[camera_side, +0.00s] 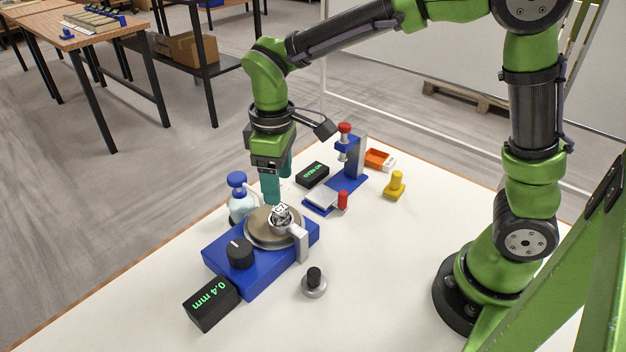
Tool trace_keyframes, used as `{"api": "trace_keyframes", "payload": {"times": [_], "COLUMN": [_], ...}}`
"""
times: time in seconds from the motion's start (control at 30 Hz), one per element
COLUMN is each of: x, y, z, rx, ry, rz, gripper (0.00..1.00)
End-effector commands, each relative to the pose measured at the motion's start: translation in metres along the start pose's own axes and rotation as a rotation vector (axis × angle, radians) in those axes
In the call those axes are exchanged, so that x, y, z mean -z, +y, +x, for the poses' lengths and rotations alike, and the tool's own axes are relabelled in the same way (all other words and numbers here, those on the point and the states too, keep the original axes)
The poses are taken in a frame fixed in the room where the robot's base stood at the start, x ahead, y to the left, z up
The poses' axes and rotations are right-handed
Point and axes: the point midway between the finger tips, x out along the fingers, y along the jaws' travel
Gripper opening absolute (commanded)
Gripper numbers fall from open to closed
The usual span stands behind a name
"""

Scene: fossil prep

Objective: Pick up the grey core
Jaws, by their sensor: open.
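A small grey core (281,214) with dark markings sits on the round tan plate (259,238) of a blue machine (262,265). My gripper (277,185) points down with its teal fingers just above and behind the core. The jaws are open and nothing shows between them. The near finger hangs close to the plate's far edge. The core's lower side is partly hidden by a light grey arm of the machine.
A bottle with a blue cap (238,196) stands left of the plate. A blue stand with a red knob (346,165) is behind right, near an orange tray (378,159) and a yellow knob (395,186). A black-topped weight (314,283) stands in front.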

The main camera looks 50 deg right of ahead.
Motion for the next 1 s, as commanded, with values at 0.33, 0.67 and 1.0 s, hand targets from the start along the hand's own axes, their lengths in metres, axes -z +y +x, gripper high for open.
{"api": "trace_keyframes", "payload": {"times": [0.33, 0.67, 1.0], "x": [0.000, 0.001, 0.001], "y": [0.001, 0.001, 0.001], "z": [0.033, 0.071, 0.071], "rx": [0.000, 0.000, 0.000], "ry": [-0.004, 0.000, 0.001], "rz": [0.000, 0.002, 0.001], "gripper": [0.66, 0.66, 0.46]}}
